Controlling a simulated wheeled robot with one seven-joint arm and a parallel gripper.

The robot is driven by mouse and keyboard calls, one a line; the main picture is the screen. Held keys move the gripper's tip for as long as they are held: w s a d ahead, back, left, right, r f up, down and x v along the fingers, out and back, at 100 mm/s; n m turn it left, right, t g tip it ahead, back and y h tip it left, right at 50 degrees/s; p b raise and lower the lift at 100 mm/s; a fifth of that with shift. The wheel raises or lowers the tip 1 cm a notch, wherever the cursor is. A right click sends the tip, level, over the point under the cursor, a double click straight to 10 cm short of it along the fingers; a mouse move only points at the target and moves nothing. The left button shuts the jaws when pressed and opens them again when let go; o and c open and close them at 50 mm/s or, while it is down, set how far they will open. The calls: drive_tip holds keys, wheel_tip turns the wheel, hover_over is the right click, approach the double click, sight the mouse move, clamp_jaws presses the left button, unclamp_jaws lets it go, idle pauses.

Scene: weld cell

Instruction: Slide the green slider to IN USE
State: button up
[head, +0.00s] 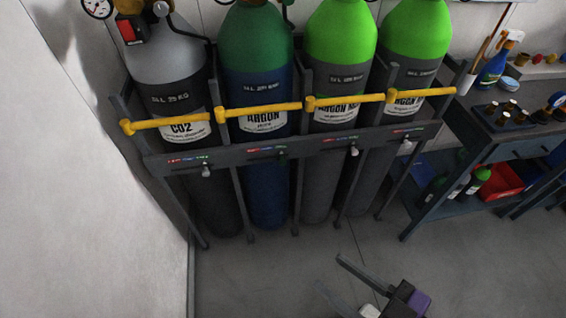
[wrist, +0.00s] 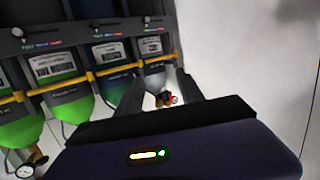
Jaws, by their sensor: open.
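A dark green slider (head: 282,153) sits on the grey rail under the second cylinder from the left, just below a small red and green label strip (head: 266,150). Its wording is too small to read, so I cannot tell which position the slider is in. A small knob under the same cylinder shows in the wrist view (wrist: 97,30), where the scene appears upside down. My gripper (head: 329,272) is open and empty, low in front of the rack and apart from the slider. Its two fingers (wrist: 156,92) also show in the wrist view.
The cylinder rack (head: 225,150) holds several gas cylinders behind yellow bars (head: 260,110). Pale sliders hang under the other cylinders. A wall (head: 90,180) stands close on the left. A workbench (head: 500,150) with bottles is on the right.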

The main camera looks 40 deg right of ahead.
sight(283, 164)
drive_tip(key=w+d+f+m+t+h, duration=0.1)
drive_tip(key=w+d+f+m+h, duration=0.2)
drive_tip(key=w, duration=0.6)
drive_tip(key=w+d+f+t+p, duration=0.1)
drive_tip(key=w+d+f, duration=0.3)
drive_tip(key=w, duration=0.6)
drive_tip(key=w+d+f+m+t+h, duration=0.1)
drive_tip(key=w+d+f+m+h, duration=0.15)
drive_tip(key=w+f, duration=0.45)
drive_tip(key=w+d+f+m+g+h, duration=0.25)
drive_tip(key=d+f+g+h, duration=0.2)
drive_tip(key=d+f, duration=0.35)
drive_tip(key=shift+n+t+h, duration=0.3)
drive_tip(key=shift+t, duration=0.05)
drive_tip(key=b+x, duration=0.2)
drive_tip(key=x, duration=0.5)
drive_tip(key=shift+w+a, duration=0.15)
drive_tip(key=shift+w, duration=0.05)
drive_tip(key=shift+w+d+r, duration=0.15)
drive_tip(key=shift+w+d, duration=0.2)
drive_tip(key=shift+w, duration=0.15)
clamp_jaws()
